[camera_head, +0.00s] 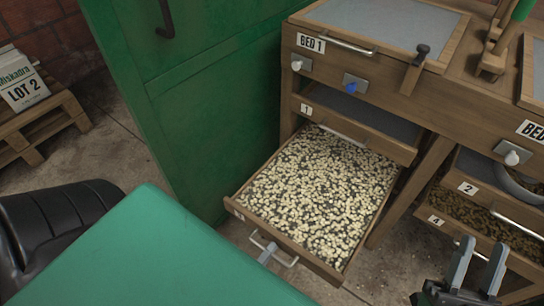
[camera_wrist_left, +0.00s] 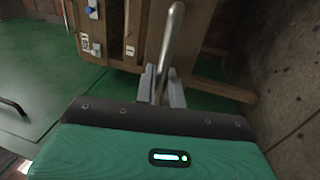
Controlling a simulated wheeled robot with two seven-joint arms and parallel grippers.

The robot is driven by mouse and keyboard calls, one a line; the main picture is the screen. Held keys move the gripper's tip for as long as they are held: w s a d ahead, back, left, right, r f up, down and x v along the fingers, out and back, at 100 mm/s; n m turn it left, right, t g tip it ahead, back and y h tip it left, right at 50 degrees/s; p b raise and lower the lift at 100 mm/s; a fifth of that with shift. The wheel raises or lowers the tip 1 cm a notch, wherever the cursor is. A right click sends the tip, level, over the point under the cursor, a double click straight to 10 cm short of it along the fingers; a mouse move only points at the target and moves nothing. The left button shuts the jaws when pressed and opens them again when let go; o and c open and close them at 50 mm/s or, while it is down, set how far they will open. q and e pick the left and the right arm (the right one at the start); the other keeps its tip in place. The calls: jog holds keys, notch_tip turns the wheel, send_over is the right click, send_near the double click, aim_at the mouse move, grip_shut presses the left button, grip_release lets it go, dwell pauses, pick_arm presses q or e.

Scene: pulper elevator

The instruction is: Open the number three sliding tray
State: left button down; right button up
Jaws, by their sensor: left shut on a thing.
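The number three sliding tray (camera_head: 295,187) is pulled far out of the lower left of the wooden cabinet in the head view. It is full of pale beans, and its small front label is seen at a steep angle. My left gripper (camera_head: 267,251) is shut on the metal bar handle (camera_head: 285,261) at the tray's front. In the left wrist view the handle bar (camera_wrist_left: 171,45) runs between the fingers (camera_wrist_left: 160,88). My right gripper (camera_head: 482,250) is open and empty at the lower right, in front of tray four.
Tray one (camera_head: 355,132) sits above, slightly out. A green metal cabinet (camera_head: 205,90) stands close to the left. Tray two (camera_head: 505,190) and tray four (camera_head: 470,222) with darker beans are at right. A pallet (camera_head: 35,125) is far left.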

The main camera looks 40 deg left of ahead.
pick_arm(q)
jog(key=c, duration=1.6)
grip_release()
